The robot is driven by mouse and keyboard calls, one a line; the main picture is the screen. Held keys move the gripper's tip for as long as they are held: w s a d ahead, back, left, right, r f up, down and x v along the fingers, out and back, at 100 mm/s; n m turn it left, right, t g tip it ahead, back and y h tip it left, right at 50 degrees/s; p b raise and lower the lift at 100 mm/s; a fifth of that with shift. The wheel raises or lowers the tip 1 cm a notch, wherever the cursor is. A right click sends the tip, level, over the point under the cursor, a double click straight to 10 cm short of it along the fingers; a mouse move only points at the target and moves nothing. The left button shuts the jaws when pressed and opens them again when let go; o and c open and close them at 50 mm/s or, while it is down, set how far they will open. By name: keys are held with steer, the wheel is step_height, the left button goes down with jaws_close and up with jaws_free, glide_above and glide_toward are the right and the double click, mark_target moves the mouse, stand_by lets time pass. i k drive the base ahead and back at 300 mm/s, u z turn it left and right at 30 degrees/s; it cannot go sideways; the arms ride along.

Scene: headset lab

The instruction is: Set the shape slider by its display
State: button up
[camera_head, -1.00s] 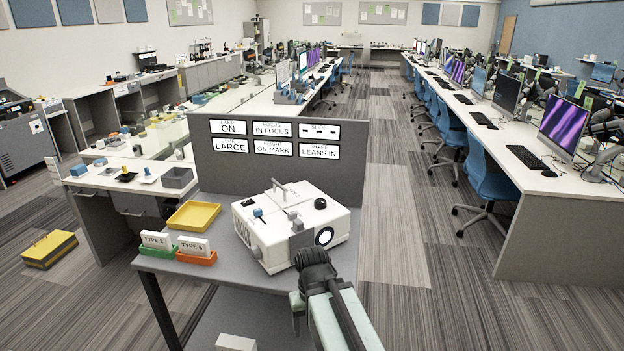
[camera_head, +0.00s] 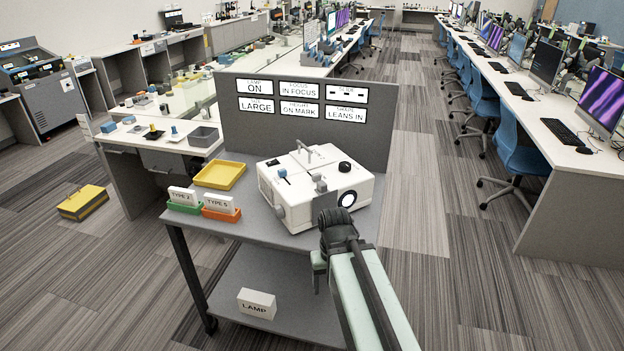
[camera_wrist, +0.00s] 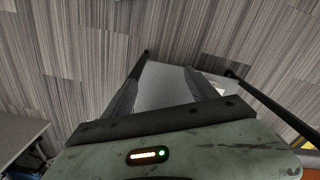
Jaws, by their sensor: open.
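The display board (camera_head: 305,140) stands at the back of the cart. Its shape display (camera_head: 347,114) reads "LEANS IN". The other signs read lamp on, in focus, large and on mark; the slide sign shows small marks. The white projector (camera_head: 312,200) sits on the cart in front of the board, with a blue control (camera_head: 281,173), a grey control (camera_head: 320,184) and a black knob (camera_head: 345,167) on top. I cannot tell which is the shape slider. My gripper (camera_wrist: 163,75) is open and empty, in front of and below the projector, apart from it; my arm partly hides it.
The cart top (camera_head: 243,205) also bears a yellow tray (camera_head: 219,175), a green bin (camera_head: 184,208) and an orange bin (camera_head: 221,214) with type cards. A lamp box (camera_head: 257,304) lies on the lower shelf. A yellow case (camera_head: 83,202) is on the floor. Floor right of the cart is clear.

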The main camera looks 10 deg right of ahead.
mark_target(282, 173)
steer(key=k, duration=1.3)
steer(key=u, duration=0.25)
steer(key=i, duration=0.7)
steer(key=u, duration=0.7)
steer(key=i, duration=1.15)
steer(key=u, duration=0.15)
